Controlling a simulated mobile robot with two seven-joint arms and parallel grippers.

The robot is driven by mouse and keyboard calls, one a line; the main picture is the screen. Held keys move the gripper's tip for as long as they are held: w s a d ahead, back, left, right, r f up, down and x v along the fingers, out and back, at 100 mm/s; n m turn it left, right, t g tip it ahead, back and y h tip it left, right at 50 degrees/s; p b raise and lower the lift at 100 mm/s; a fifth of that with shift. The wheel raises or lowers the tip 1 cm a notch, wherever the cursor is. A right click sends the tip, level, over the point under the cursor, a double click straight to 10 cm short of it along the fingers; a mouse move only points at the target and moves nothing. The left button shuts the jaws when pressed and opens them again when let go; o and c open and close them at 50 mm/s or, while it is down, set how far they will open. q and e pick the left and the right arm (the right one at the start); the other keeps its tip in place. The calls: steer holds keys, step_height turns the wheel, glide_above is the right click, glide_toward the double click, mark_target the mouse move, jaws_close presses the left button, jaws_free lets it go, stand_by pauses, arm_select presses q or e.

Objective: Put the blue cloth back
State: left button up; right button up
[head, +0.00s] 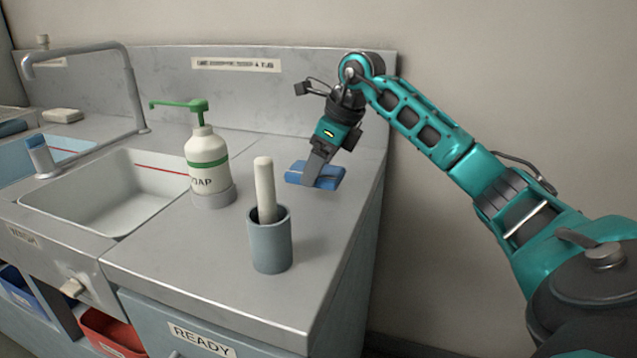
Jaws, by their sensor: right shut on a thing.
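The blue cloth (299,174) is a small folded blue pad near the back right of the grey counter. My right gripper (319,178) points down and is shut on the blue cloth, with its finger across the middle of it. The cloth appears just above or at the counter surface; I cannot tell whether it touches. My left gripper is out of the picture.
A grey-blue cup (270,243) with a white rod (264,188) stands in front of the cloth. A soap bottle (206,158) with a green pump stands to the left, beside the sink (110,195) and its tap (132,95). The front right counter is clear.

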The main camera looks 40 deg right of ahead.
step_height(320, 180, down, 3)
steer(key=shift+f, duration=0.1)
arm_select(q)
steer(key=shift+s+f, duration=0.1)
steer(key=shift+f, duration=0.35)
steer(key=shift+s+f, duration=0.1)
arm_select(e)
steer(key=o, duration=0.9)
steer(key=shift+o, duration=0.2)
steer(key=p+v, duration=0.1)
steer(key=v, duration=1)
steer(key=shift+w+p, duration=0.1)
steer(key=shift+p, duration=0.2)
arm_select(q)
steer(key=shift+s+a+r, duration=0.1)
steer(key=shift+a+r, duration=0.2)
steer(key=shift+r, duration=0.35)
arm_select(e)
steer(key=shift+r, duration=0.55)
